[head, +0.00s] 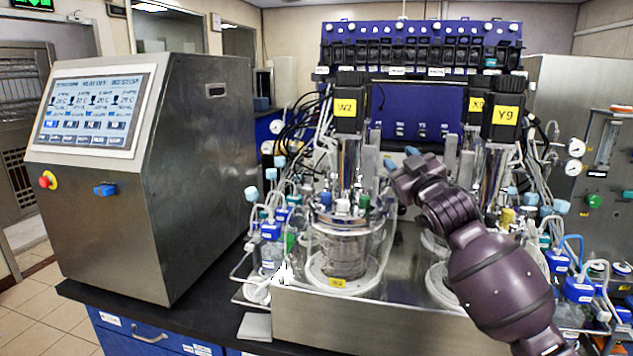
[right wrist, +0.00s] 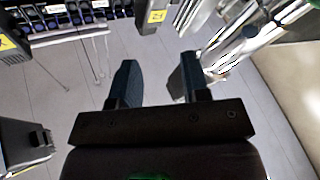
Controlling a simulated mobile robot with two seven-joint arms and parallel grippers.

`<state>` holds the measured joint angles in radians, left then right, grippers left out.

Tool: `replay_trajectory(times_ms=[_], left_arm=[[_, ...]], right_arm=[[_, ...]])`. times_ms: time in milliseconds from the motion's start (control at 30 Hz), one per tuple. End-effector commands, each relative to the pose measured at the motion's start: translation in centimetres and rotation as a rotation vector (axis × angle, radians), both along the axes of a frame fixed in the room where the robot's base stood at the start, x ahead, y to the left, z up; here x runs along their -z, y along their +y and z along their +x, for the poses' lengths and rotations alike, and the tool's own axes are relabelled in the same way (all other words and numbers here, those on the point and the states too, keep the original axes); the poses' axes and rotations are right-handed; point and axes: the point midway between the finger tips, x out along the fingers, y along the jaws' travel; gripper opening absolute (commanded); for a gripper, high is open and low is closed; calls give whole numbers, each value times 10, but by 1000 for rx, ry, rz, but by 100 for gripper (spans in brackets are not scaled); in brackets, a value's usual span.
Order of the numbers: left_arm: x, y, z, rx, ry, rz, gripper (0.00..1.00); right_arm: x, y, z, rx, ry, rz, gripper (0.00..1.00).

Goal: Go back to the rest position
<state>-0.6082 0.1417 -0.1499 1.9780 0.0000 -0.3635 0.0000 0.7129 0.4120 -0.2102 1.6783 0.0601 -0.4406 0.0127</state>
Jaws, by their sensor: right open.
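My right gripper (head: 402,162) reaches up from the lower right in the head view, between the two bioreactors. In the right wrist view its two dark fingers (right wrist: 157,82) stand apart with nothing between them. The left bioreactor (head: 345,245), a glass vessel with a black motor labelled W2 (head: 346,105), stands left of the gripper. The right bioreactor, with a black motor labelled Y9 (head: 505,113), is partly hidden behind my right arm. I cannot tell whether the gripper touches any fitting near it. My left gripper is not in view.
A steel control cabinet (head: 205,170) with a screen (head: 95,108) stands at the left. A blue pump rack (head: 420,45) rises behind the reactors. Tubing and blue-capped bottles (head: 578,290) crowd the right side. The black bench (head: 195,315) has a little bare room in front of the cabinet.

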Motion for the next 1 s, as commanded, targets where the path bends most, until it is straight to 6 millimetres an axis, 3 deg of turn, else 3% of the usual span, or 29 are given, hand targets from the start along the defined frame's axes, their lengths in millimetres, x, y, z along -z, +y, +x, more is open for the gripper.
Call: replay_trajectory(times_ms=[33, 100, 367, 567, 767, 1000], left_arm=[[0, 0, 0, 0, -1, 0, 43], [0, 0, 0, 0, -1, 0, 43], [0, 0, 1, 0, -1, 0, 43], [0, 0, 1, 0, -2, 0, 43], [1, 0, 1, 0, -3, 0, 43], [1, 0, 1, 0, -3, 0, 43]], right_arm=[[27, -3, -9, -1, 24, 11, 43], [58, -6, -20, -1, 51, 26, 43], [161, -23, -71, 19, 159, 79, 43], [237, -38, -121, 54, 261, 128, 43], [310, -56, -180, 111, 388, 178, 43], [394, -77, -264, 196, 564, 233, 43]])
